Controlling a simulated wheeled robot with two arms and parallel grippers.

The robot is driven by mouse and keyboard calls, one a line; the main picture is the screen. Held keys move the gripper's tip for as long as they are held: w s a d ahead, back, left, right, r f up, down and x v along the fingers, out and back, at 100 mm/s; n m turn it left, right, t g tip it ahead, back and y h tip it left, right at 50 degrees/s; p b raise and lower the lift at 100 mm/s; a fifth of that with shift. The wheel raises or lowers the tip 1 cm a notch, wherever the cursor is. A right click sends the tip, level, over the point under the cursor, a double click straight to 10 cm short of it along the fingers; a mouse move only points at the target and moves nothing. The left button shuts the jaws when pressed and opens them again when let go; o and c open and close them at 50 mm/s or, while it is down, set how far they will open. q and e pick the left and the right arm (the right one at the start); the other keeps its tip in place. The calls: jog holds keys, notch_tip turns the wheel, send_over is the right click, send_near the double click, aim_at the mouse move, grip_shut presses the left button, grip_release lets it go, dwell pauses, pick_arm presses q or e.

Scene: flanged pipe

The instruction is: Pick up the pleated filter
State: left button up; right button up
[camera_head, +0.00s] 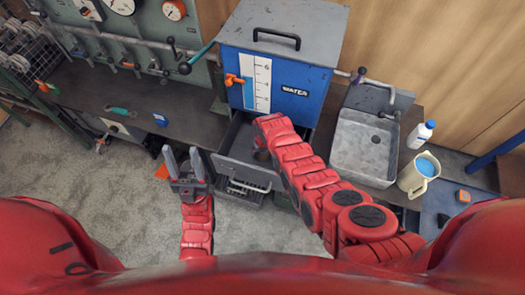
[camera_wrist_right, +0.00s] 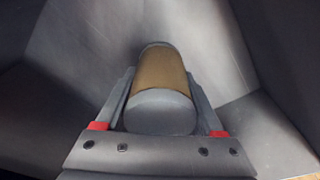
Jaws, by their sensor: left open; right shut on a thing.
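The pleated filter (camera_wrist_right: 162,75) is a short cylinder with a tan-brown side and grey end caps. In the right wrist view it lies between the two fingers of my right gripper (camera_wrist_right: 160,82), which is shut on it. Grey walls surround it, and I cannot tell whether it touches the floor beneath. In the head view my right arm reaches down into an open grey drawer (camera_head: 238,150) and largely hides its gripper and the filter. My left gripper (camera_head: 182,155) is open and empty, left of the drawer.
A blue water tank (camera_head: 290,100) stands above the drawer. A grey sink (camera_head: 365,148), a white bottle (camera_head: 420,135) and a cream jug (camera_head: 417,175) with blue contents are on the right. Pipes and gauges (camera_head: 120,5) are at the back left. Bare floor lies in front.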

jog(key=c, duration=0.5)
jog(key=shift+r, duration=0.25)
jog(key=shift+c, duration=0.2)
